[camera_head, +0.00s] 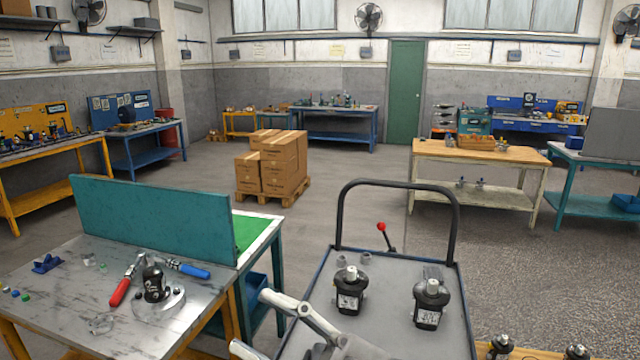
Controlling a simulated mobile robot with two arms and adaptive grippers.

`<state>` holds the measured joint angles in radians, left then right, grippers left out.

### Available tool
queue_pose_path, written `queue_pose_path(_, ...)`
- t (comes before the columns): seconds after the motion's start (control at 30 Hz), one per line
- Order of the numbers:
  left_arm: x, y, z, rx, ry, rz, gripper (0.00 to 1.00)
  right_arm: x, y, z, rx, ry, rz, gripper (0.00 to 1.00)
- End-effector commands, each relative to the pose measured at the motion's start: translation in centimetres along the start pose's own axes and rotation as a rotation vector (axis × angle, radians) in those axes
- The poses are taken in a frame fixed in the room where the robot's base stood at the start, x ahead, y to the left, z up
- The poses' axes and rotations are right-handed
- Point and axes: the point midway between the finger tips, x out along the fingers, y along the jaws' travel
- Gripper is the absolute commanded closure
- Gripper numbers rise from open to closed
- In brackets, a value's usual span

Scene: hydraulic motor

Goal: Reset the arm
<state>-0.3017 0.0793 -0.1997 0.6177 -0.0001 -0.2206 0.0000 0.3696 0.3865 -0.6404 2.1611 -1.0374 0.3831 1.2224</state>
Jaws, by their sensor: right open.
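My right gripper (338,346) shows at the bottom edge, low over the near part of the trolley's grey top. It is grey, partly cut off by the frame, and open with nothing seen in it. A pale arm link of mine (298,308) runs down to it from the left. Two black hydraulic motors stand upright on the trolley, one at the left (350,290) and one at the right (430,303). The gripper is nearer than both and apart from them. My left gripper is not in view.
The trolley (395,315) has a black handle (342,220) at its far end. A metal workbench (75,290) at the left holds red and blue handled tools and a black part. A pallet with boxes (283,165) stands behind. More motors (500,345) show at bottom right.

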Motion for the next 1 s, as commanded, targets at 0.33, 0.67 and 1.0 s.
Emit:
queue_pose_path(0.33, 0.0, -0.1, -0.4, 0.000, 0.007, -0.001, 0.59, -12.0, 9.9, 7.1, 0.127, -0.380, 0.763, 0.56)
queue_pose_path(0.67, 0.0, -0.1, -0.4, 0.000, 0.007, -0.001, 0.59, -30.3, 2.5, 15.6, 0.389, -1.121, 1.070, 0.56)
queue_pose_path(1.0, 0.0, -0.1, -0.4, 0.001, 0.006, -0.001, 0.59, -41.7, -13.4, 14.3, 0.746, -1.763, 0.882, 0.56)
